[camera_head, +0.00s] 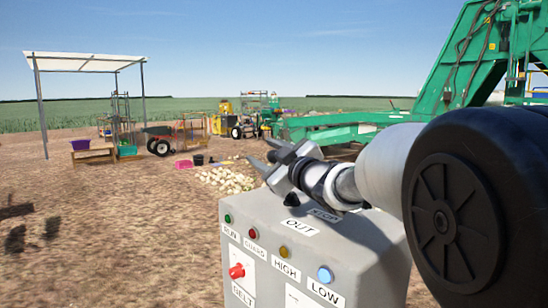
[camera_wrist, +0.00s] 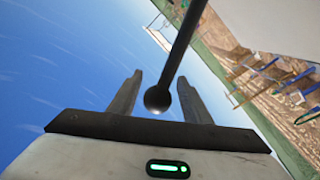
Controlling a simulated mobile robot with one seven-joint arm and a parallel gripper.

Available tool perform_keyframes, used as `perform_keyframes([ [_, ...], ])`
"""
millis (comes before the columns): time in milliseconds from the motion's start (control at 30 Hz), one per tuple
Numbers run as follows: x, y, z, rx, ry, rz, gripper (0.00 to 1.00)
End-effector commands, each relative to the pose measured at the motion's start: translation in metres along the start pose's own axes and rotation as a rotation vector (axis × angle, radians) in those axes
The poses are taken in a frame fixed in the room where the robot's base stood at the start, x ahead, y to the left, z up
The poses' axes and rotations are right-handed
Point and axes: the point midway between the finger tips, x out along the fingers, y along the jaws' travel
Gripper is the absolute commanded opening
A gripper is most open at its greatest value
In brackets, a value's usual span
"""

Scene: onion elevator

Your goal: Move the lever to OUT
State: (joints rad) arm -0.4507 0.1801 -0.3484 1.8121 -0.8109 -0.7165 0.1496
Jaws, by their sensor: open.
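The lever (camera_wrist: 183,45) shows in the wrist view as a dark rod ending in a round ball. The ball lies between the two fingers of my gripper (camera_wrist: 159,77) in the picture, with gaps on both sides. In the head view my gripper (camera_head: 258,149) is open above the grey control box (camera_head: 350,265), with its fingers pointing left. A small black cone (camera_head: 291,200) shows below the gripper; the rest of the lever is hidden there. The OUT label (camera_head: 299,227) is on the box top.
The box carries green, red, yellow and blue buttons, and a red knob (camera_head: 237,271) on its front. A green machine (camera_head: 470,70) stands behind at right. Onions (camera_head: 226,179) lie on the ground beyond. Open dirt is at left.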

Motion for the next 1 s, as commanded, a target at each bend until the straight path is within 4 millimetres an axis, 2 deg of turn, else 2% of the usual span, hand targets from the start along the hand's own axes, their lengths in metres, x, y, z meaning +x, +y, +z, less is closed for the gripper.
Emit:
perform_keyframes([
  [167, -0.020, 0.002, -0.001, 0.001, 0.001, 0.003, 0.44],
  [700, -0.144, 0.001, -0.001, 0.001, 0.001, 0.002, 0.44],
  [833, -0.162, 0.001, -0.001, 0.000, 0.000, 0.001, 0.44],
  [1000, -0.172, 0.000, 0.000, -0.001, 0.000, 0.000, 0.44],
])
